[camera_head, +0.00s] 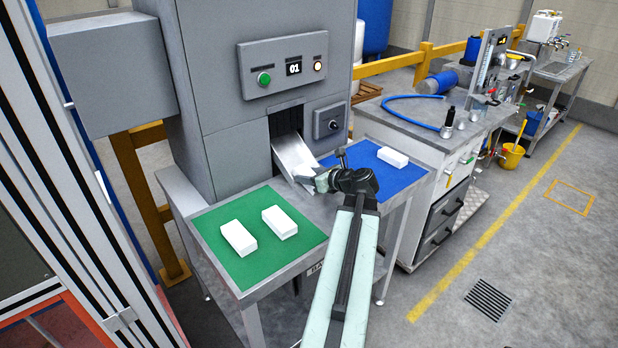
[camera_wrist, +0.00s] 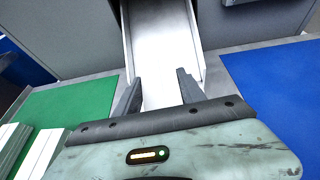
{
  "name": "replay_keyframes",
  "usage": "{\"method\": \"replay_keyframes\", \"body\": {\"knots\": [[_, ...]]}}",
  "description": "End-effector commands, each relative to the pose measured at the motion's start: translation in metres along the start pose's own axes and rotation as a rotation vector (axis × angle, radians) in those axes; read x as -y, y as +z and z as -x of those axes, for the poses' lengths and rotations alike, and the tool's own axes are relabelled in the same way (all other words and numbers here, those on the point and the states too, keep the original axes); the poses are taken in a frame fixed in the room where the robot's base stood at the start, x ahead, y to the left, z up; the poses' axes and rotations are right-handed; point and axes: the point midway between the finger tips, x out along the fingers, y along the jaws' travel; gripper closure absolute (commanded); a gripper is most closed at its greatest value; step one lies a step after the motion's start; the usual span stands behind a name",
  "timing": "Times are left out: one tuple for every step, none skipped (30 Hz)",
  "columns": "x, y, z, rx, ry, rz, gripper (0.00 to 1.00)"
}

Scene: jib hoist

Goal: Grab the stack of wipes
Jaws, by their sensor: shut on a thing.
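A white stack of wipes (camera_head: 304,170) lies at the lower end of the metal chute (camera_head: 290,150), partly hidden by my gripper in the head view. My gripper (camera_head: 312,180) reaches in from the front right and is shut on this stack. In the wrist view, my gripper (camera_wrist: 158,80) has a finger on each side of the white stack (camera_wrist: 160,92), which blends with the pale chute (camera_wrist: 160,35) behind it. Two more white stacks (camera_head: 239,238) (camera_head: 280,222) lie on the green mat (camera_head: 250,265), and one (camera_head: 393,157) lies on the blue mat (camera_head: 370,160).
A grey machine (camera_head: 220,90) with a lit display reading 01 stands behind the metal table (camera_head: 175,190). A workbench (camera_head: 410,120) with a blue hose stands to the right. Open floor (camera_head: 470,270) lies at the front right.

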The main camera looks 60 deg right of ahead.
Motion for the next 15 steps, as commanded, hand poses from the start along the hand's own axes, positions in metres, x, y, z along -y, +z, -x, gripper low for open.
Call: {"method": "replay_keyframes", "body": {"knots": [[0.0, 0.004, 0.001, 0.0, 0.0, 0.0, 0.95], [0.0, 0.006, 0.002, 0.0, 0.0, 0.0, 0.95], [0.0, 0.009, 0.004, 0.0, 0.0, 0.0, 0.95], [0.0, 0.012, 0.005, 0.0, 0.0, 0.0, 0.95], [0.0, 0.015, 0.006, 0.0, 0.0, 0.0, 0.95], [0.0, 0.019, 0.008, 0.0, 0.0, 0.0, 0.95], [0.0, 0.023, 0.01, 0.0, 0.0, 0.0, 0.95], [0.0, 0.027, 0.011, 0.0, 0.0, 0.0, 0.95], [0.0, 0.032, 0.013, 0.0, 0.0, 0.0, 0.95], [0.0, 0.037, 0.015, 0.0, 0.0, 0.0, 0.95], [0.0, 0.041, 0.017, 0.0, 0.0, 0.0, 0.95], [0.005, 0.032, 0.023, 0.0, -0.003, -0.001, 0.95], [0.008, 0.029, 0.028, 0.0, -0.004, -0.002, 0.95], [0.012, 0.027, 0.034, 0.0, -0.005, -0.003, 0.95], [0.016, 0.025, 0.042, 0.0, -0.004, -0.002, 0.95]]}}
